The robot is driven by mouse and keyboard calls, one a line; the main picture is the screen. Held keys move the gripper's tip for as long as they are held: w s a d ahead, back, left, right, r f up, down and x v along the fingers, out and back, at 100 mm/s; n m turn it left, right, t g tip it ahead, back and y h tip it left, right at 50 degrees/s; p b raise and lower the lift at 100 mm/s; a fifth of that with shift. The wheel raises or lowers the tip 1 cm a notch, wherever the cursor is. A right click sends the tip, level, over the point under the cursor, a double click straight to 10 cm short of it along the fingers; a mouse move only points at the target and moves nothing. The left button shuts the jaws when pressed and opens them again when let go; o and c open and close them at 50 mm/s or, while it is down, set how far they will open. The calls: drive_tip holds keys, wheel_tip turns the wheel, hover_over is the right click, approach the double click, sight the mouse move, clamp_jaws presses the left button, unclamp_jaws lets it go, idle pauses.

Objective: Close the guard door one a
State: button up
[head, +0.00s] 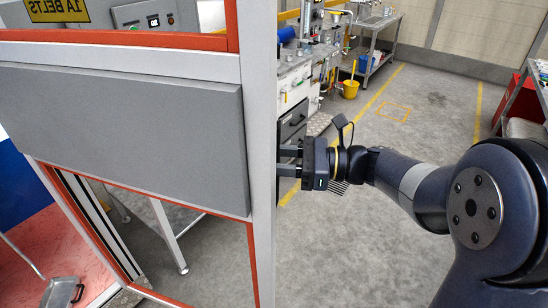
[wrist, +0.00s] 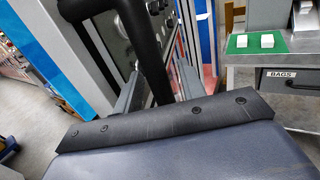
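A guard door or panel with a pale metal frame, orange-red edging and a grey plate (head: 130,120) fills the left of the head view. Its pale upright post (head: 262,120) stands just left of my gripper (head: 288,160). My gripper's two fingers are spread and point left; the post hides their tips. In the wrist view, a black bar (wrist: 148,45), apparently a handle, runs down between the two grey fingers (wrist: 158,85). The fingers look apart, with a gap beside the bar. I cannot tell whether either touches it.
A yellow sign reading "1A BELTS" (head: 58,10) is at upper left. A bench with drawers (head: 292,85) stands behind the post, and a yellow bucket (head: 350,89) beyond it. Grey floor (head: 430,100) with yellow lines is clear. A red cabinet (head: 520,95) is at right.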

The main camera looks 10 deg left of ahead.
drive_tip(key=shift+c, duration=0.2)
clamp_jaws()
drive_tip(key=shift+s, duration=0.1)
